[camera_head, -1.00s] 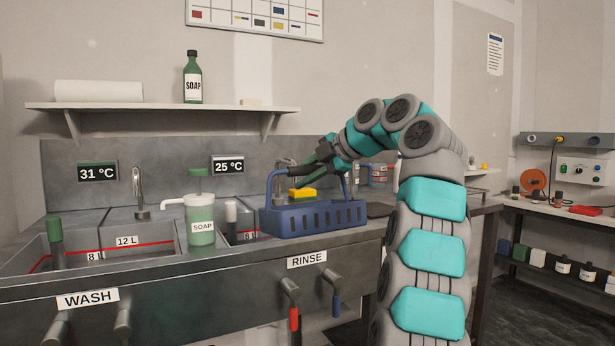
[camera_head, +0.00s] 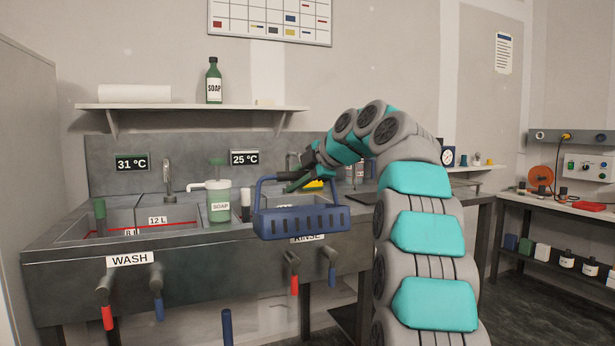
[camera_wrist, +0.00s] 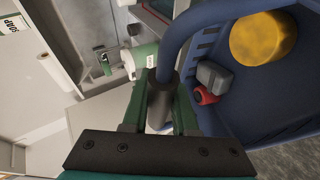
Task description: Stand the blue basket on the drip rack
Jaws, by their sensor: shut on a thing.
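The blue basket (camera_head: 302,223) hangs upright from my gripper (camera_head: 293,182), in front of the rinse side of the bench. It covers part of the RINSE label. My gripper is shut on the basket's handle; in the wrist view the handle's dark grip (camera_wrist: 162,98) sits between the green fingers. The basket (camera_wrist: 225,115) holds a round yellow thing (camera_wrist: 263,37), a grey block (camera_wrist: 216,76) and a small red thing (camera_wrist: 205,95). A dark flat surface (camera_head: 364,198) right of the rinse sink may be the drip rack; my arm hides part of that area.
The wash sink (camera_head: 130,218) is at the left, with a soap dispenser (camera_head: 219,203) right of it. Taps stand behind both sinks. A shelf (camera_head: 190,107) with a soap bottle (camera_head: 214,80) runs above. A side bench (camera_head: 570,207) with equipment stands at far right.

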